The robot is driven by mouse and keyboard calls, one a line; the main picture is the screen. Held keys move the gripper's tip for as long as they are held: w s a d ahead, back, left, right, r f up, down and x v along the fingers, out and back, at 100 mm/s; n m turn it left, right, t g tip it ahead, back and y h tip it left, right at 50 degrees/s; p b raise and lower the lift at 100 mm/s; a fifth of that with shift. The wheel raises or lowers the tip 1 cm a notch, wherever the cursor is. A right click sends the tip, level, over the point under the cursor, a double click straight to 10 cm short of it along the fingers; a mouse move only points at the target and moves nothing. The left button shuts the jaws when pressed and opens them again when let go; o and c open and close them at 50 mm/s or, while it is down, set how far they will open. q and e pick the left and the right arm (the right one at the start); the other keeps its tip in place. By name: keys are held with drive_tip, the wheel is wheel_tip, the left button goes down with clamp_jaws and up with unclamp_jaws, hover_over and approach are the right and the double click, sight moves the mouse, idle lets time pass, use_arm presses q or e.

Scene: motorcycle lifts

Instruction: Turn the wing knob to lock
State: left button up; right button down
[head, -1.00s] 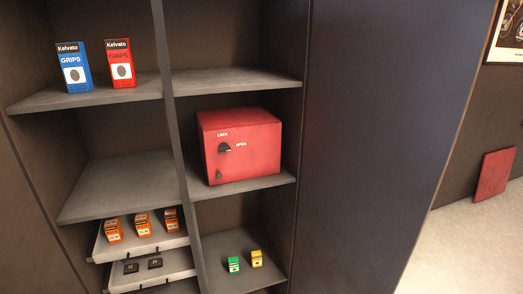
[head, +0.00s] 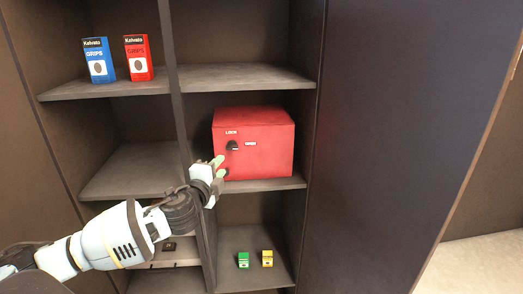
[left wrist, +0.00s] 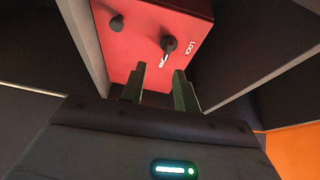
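A red box (head: 268,155) sits on a middle shelf of the cabinet. The black wing knob (head: 233,145) is on its front, with a LOCK label above it and an OPEN label to its right. In the left wrist view the knob (left wrist: 168,44) lies just beyond the fingertips; which label its wing points at is too small to tell. My left gripper (head: 219,167) is in front of the box, below and slightly left of the knob. Its fingers (left wrist: 159,84) are apart, with nothing between them, and do not appear to touch the knob. My right gripper is not in view.
A smaller dark knob (left wrist: 117,25) is also on the box front. A vertical divider (head: 172,90) stands left of the box, and shelves lie above and below. Blue (head: 98,60) and red (head: 138,58) cartons stand upper left; green (head: 243,260) and yellow (head: 267,258) ones below.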

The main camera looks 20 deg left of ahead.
sight(231, 149)
use_arm(q)
drive_tip(key=shift+w+a+r, duration=0.1)
drive_tip(key=shift+w+r, duration=0.2)
drive_tip(key=shift+r, duration=0.3)
drive_tip(key=shift+a, duration=0.1)
drive_tip(key=shift+w+a, duration=0.25)
drive_tip(key=shift+w, duration=1.65)
drive_tip(key=shift+w+a, duration=0.2)
drive_tip(key=shift+w, duration=1.7)
clamp_jaws()
